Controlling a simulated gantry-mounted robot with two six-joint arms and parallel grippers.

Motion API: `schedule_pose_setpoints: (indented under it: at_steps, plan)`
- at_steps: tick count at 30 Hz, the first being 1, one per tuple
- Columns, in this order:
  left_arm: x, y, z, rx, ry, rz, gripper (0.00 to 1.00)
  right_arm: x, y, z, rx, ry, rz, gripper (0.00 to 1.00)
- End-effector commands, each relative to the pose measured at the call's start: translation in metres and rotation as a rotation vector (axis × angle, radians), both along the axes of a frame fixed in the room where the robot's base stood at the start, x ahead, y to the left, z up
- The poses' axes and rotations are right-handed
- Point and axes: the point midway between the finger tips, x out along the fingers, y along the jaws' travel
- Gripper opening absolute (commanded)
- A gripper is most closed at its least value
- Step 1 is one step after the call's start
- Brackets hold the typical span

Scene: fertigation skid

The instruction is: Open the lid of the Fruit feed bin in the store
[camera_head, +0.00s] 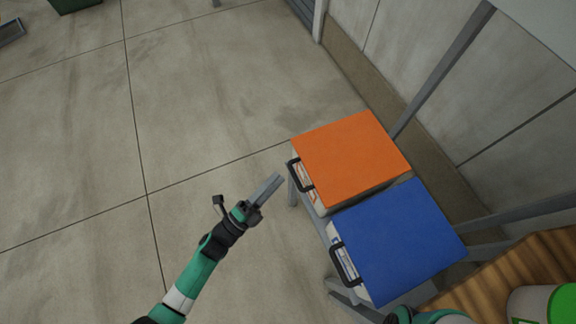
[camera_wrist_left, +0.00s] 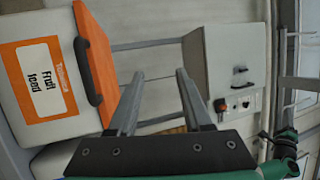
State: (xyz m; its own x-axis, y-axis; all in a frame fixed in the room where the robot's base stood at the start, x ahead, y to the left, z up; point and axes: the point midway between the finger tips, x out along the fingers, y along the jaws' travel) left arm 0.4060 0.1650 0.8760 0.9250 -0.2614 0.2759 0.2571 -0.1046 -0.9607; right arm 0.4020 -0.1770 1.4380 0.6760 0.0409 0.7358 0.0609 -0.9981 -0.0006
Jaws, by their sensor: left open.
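The Fruit feed bin shows its orange lid (camera_head: 350,157) shut flat on top in the head view. Its black handle (camera_head: 300,175) sits on the lid's left edge. In the left wrist view the white bin (camera_wrist_left: 65,116) carries a label reading "Fruit feed", with the orange lid (camera_wrist_left: 92,38) and black handle (camera_wrist_left: 87,68) beside it. My left gripper (camera_head: 277,179) is open and empty, just left of the handle and apart from it in the head view. Its two fingers (camera_wrist_left: 160,73) point forward, right of the handle in the left wrist view. My right gripper is not seen.
A second bin with a shut blue lid (camera_head: 397,240) and black handle (camera_head: 344,265) stands beside the orange one on a grey frame. A wall runs behind. A green-lidded white tub (camera_head: 530,303) is at lower right.

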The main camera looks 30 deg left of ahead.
Motion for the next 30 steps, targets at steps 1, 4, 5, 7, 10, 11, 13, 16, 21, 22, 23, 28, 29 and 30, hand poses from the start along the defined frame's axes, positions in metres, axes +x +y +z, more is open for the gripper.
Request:
schedule_pose_setpoints:
  at_steps: [1, 4, 5, 7, 10, 11, 13, 16, 21, 22, 23, 28, 29, 30]
  plan:
    - [-0.011, 0.002, -0.051, -0.005, 0.039, 0.007, 0.50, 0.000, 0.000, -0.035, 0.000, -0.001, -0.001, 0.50]
    - [-0.027, 0.004, -0.094, -0.010, 0.085, 0.017, 0.50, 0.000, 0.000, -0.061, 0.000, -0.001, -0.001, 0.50]
    - [-0.031, 0.004, -0.103, -0.011, 0.095, 0.019, 0.50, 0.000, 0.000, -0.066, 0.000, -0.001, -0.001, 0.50]
    - [-0.035, 0.006, -0.117, -0.014, 0.107, 0.024, 0.50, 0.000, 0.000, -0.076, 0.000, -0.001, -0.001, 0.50]
    - [-0.035, 0.007, -0.120, -0.014, 0.107, 0.028, 0.50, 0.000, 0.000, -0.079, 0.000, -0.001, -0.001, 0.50]
    - [-0.035, 0.007, -0.119, -0.014, 0.106, 0.028, 0.50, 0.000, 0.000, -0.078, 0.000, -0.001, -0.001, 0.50]
    - [-0.034, 0.007, -0.117, -0.014, 0.106, 0.028, 0.50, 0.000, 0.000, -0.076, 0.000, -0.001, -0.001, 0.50]
    - [-0.031, 0.006, -0.116, -0.014, 0.105, 0.026, 0.50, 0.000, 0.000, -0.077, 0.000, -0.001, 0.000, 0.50]
    - [-0.006, -0.001, -0.111, -0.015, 0.101, 0.025, 0.50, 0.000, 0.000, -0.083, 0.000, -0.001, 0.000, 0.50]
    - [0.000, -0.002, -0.110, -0.015, 0.101, 0.025, 0.50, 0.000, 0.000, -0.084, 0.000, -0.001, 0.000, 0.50]
    - [0.007, -0.004, -0.109, -0.014, 0.101, 0.025, 0.50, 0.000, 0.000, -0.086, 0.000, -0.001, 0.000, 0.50]
    - [0.044, -0.012, -0.102, -0.014, 0.101, 0.027, 0.50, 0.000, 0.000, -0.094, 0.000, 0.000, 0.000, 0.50]
    - [0.050, -0.014, -0.101, -0.014, 0.101, 0.026, 0.50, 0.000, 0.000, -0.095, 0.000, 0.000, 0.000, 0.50]
    - [0.056, -0.015, -0.100, -0.015, 0.102, 0.027, 0.50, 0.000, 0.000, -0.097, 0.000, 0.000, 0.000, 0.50]
